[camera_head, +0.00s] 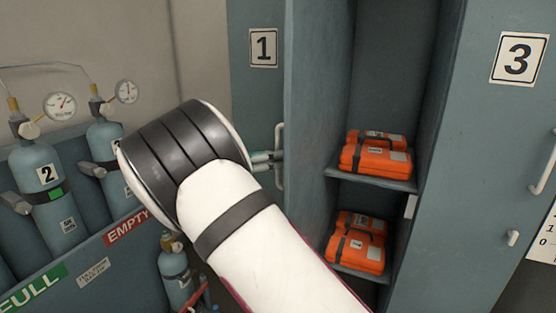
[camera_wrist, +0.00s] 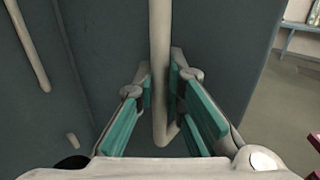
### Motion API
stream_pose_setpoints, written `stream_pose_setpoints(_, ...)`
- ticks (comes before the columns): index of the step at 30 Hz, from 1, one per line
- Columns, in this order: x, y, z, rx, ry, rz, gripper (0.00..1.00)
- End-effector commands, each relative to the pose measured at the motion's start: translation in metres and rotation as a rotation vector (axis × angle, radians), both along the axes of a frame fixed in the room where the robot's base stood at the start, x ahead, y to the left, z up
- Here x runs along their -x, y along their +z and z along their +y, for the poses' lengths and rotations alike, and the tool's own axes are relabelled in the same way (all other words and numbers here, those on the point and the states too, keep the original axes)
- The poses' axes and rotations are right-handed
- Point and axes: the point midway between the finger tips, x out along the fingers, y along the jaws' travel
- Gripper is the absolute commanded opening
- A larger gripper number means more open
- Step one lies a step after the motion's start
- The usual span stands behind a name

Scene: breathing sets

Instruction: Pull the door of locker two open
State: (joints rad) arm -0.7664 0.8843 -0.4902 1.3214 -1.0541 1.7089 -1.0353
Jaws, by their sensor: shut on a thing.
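The door of locker two (camera_head: 312,90) stands swung well out from the locker, with its inner face showing in the head view. Its pale vertical handle (camera_head: 280,180) is on the outer face, near the free edge. My gripper (camera_head: 268,160) is at the handle, mostly hidden behind my wrist. In the wrist view my gripper (camera_wrist: 160,85) has its green-padded fingers on both sides of the handle bar (camera_wrist: 159,30) and is shut on it. The number plate of locker two is not in view.
Inside the locker, orange packs (camera_head: 375,158) lie on shelves (camera_head: 372,178). Locker one (camera_head: 262,90) is left, locker three (camera_head: 490,130) right. Gas cylinders (camera_head: 45,200) with gauges stand in a rack at left. Another handle (camera_wrist: 28,45) shows in the wrist view.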

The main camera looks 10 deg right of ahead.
Motion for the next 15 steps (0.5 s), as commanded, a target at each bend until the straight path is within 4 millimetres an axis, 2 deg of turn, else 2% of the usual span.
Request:
stream_pose_setpoints(11, 0.0014, -0.0007, 0.0021, -0.002, -0.003, 0.003, 0.00)
stream_pose_setpoints(12, 0.0013, -0.0007, 0.0021, -0.002, -0.003, 0.003, 0.19)
stream_pose_setpoints(14, 0.0011, -0.0007, 0.0019, -0.002, -0.003, 0.003, 0.31)
stream_pose_setpoints(15, 0.0010, -0.0006, 0.0017, -0.001, -0.003, 0.002, 0.31)
